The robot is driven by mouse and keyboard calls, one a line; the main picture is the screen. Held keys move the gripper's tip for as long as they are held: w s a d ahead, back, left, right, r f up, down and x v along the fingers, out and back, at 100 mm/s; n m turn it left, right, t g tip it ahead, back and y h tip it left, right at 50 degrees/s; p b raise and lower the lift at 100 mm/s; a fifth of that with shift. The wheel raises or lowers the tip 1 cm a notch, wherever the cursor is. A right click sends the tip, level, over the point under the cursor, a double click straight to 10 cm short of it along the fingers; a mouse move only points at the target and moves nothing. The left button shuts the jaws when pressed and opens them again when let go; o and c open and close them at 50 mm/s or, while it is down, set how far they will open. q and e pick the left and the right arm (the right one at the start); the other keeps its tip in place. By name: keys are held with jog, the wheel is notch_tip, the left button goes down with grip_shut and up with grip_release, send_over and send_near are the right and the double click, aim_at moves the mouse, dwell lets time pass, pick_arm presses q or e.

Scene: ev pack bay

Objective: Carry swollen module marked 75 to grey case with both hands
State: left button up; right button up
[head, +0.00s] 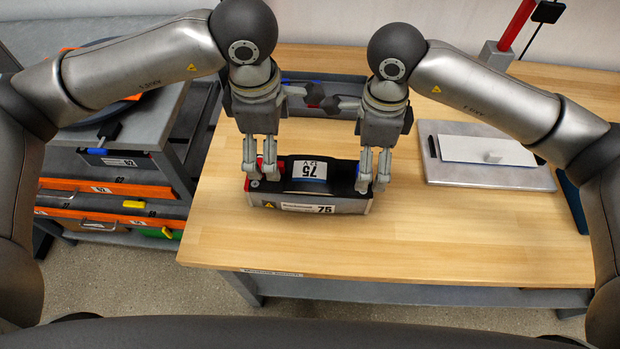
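The swollen module marked 75 (318,205) is a black and grey block with a bulged top, white 75 labels and a red part at its left end. It is level over the wooden bench; I cannot tell if it touches the top. My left gripper (260,176) has its fingers around the module's left end, and my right gripper (373,183) around its right end. Both look shut on it, though the contact points are partly hidden. A grey open container with blue parts (340,80) lies behind the grippers, largely hidden; I cannot tell if it is the grey case.
A grey board (455,178) with a white panel (487,150) lies on the bench (430,245) at right. A red post (516,25) stands behind it. A grey cart with orange-edged drawers (105,188) is at left. The bench front is clear.

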aim_at(310, 180)
pick_arm(q)
jog(key=f, duration=0.3)
jog(key=w+f, duration=0.1)
jog(key=f, duration=0.7)
jog(key=shift+w, duration=0.3)
pick_arm(e)
jog(key=f, duration=1.1)
jog(key=shift+w, duration=0.2)
pick_arm(q)
jog(key=shift+c, duration=0.4)
pick_arm(e)
jog(key=shift+c, duration=0.4)
